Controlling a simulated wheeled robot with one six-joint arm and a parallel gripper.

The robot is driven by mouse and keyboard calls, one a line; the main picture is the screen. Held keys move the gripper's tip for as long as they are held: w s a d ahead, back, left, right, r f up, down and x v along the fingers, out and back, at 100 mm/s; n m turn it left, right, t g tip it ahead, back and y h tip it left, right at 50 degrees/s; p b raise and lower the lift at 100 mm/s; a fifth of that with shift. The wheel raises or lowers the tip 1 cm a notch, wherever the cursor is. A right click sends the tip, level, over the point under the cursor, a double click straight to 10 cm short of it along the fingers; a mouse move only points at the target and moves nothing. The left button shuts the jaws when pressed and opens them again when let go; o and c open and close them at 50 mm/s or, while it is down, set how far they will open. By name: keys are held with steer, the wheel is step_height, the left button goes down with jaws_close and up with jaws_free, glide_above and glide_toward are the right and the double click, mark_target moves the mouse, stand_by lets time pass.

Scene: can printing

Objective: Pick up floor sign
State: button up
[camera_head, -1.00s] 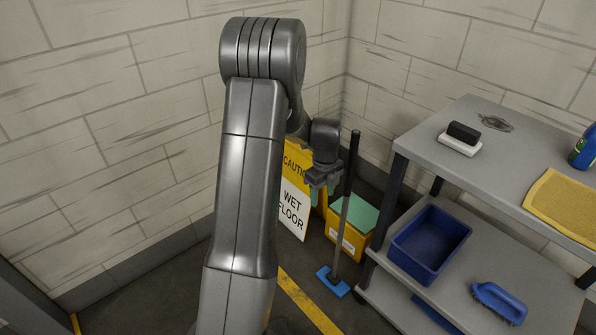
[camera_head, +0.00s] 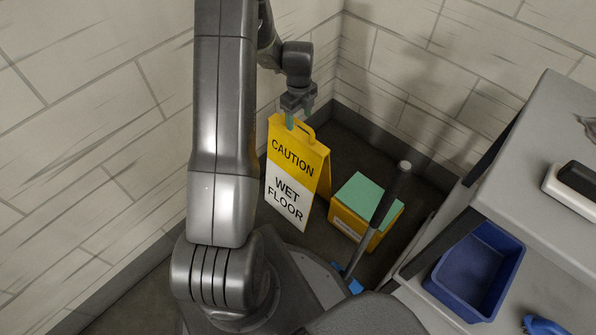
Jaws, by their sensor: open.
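The floor sign (camera_head: 292,176) is a yellow and white folding board reading "CAUTION WET FLOOR". It stands upright on the dark floor near the corner, with a yellow handle loop at its top. My gripper (camera_head: 291,120) is open, pointing down at the top of the sign beside the handle. One greenish finger shows in front of the sign's top edge. The other finger is hidden, and I cannot tell whether the fingers straddle the handle or touch it.
A yellow box with a green top (camera_head: 364,205) stands right of the sign. A dark-handled tool (camera_head: 385,205) with a blue foot leans in front of it. A grey shelf cart (camera_head: 545,150) holding a blue bin (camera_head: 476,272) fills the right side. Block walls close in behind.

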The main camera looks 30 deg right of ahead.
mark_target(298, 133)
steer(key=shift+s+f, duration=0.15)
steer(key=shift+f, duration=0.75)
step_height(298, 133, down, 5)
steer(key=shift+a+r+b, duration=0.15)
steer(key=shift+b, duration=0.85)
steer(key=shift+r, duration=0.1)
steer(key=shift+c, duration=0.2)
jaws_close()
